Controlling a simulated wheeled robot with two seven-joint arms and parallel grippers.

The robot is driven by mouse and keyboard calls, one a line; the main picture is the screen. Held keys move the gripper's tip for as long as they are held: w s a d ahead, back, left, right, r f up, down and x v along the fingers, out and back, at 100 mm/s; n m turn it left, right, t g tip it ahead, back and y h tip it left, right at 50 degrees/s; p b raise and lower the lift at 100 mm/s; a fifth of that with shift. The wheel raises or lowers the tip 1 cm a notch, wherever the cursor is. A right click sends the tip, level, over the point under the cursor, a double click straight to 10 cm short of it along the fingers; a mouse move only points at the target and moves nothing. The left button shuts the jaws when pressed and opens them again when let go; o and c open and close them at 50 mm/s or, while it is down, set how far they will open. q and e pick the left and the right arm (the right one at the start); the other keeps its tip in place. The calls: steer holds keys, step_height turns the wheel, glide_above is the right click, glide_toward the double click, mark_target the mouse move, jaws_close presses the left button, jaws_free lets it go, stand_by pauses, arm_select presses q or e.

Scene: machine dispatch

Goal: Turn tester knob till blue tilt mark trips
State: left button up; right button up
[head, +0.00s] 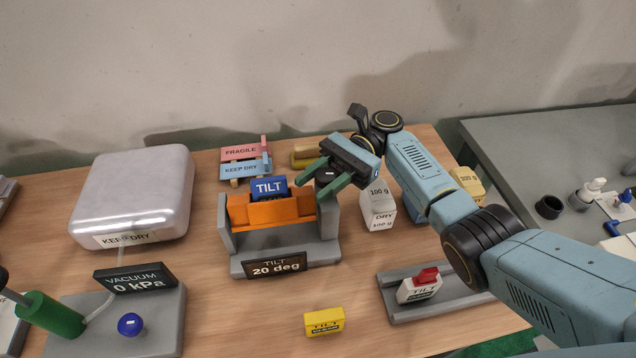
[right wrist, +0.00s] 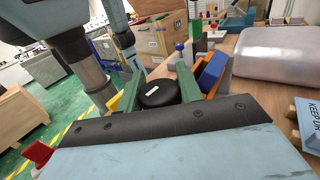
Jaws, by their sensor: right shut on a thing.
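The tilt tester (head: 285,250) is a grey stand with an orange cradle (head: 272,212). Its display (head: 277,267) reads "TILT 20 deg". A blue block marked TILT (head: 269,187) sits in the cradle; whether its mark has tripped cannot be told. My right gripper (head: 325,178) is at the tester's right side. In the right wrist view its green fingers are shut on the round black knob (right wrist: 160,93), one on each side. The orange cradle (right wrist: 191,83) and blue block (right wrist: 213,72) show just beyond it. My left gripper is not in view.
A silver case (head: 135,190) and a vacuum gauge (head: 135,279) stand left. A yellow tilt block (head: 324,321) lies in front. A white block with a red top (head: 420,289) sits on a grey tray right.

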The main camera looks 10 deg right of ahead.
stand_by(0.4)
steer(key=o, duration=1)
